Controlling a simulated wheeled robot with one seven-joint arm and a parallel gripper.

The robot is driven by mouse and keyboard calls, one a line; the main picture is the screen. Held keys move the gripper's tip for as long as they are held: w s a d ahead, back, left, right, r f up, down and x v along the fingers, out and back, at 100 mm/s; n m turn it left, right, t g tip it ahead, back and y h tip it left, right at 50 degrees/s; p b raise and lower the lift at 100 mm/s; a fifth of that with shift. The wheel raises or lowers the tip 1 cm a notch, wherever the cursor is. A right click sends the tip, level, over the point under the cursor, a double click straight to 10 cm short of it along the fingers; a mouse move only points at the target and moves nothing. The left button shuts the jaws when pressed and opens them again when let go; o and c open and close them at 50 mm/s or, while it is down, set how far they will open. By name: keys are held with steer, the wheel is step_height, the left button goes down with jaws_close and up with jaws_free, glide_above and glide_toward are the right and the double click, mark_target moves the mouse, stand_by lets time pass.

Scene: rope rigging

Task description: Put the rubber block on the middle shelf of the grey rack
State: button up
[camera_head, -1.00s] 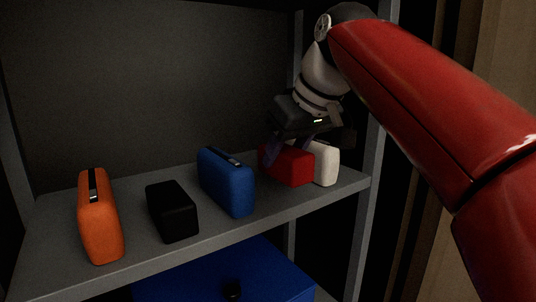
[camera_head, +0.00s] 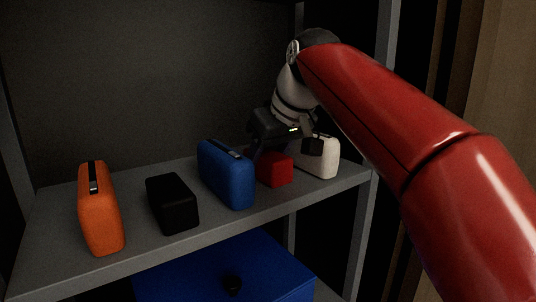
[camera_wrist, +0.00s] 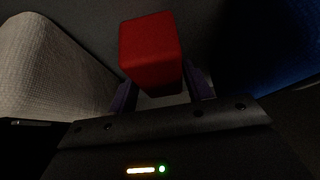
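A plain red block (camera_head: 275,170) is at the shelf (camera_head: 130,259), between a blue case and a white case. The frames do not show whether it is the rubber one or whether it rests fully on the shelf. My gripper (camera_head: 262,150) comes down on it from above and behind. In the wrist view, the red block (camera_wrist: 152,50) lies between the purple fingers (camera_wrist: 163,90), one close along each side, and the gripper looks shut on it. A plain black block (camera_head: 172,204) stands apart, left of the blue case. The shelf belongs to a grey rack.
The blue case (camera_head: 227,177) stands close left of the red block, the white case (camera_head: 320,158) close right. An orange case (camera_head: 101,212) stands at the far left. A large blue box (camera_head: 250,265) is below the shelf. A grey rack post (camera_head: 382,90) is right of my gripper.

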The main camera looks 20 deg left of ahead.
steer(key=o, duration=0.3)
steer(key=shift+o, duration=0.2)
steer(key=shift+r, duration=0.1)
steer(key=p+v, duration=0.3)
steer(key=v, duration=0.9)
steer(key=s+d+f+m+h, duration=0.1)
steer(key=s+d+f+m, duration=0.2)
steer(key=s+d+f, duration=0.2)
steer(key=s+d+f+m+t+h, duration=0.1)
steer(key=s+d+f+m, duration=0.3)
steer(key=d+f, duration=0.7)
steer(key=s+d+f+m+h, duration=0.3)
steer(key=s+d+f, duration=0.4)
steer(key=f, duration=0.9)
steer(key=shift+s+d, duration=0.2)
steer(key=shift+d, duration=0.5)
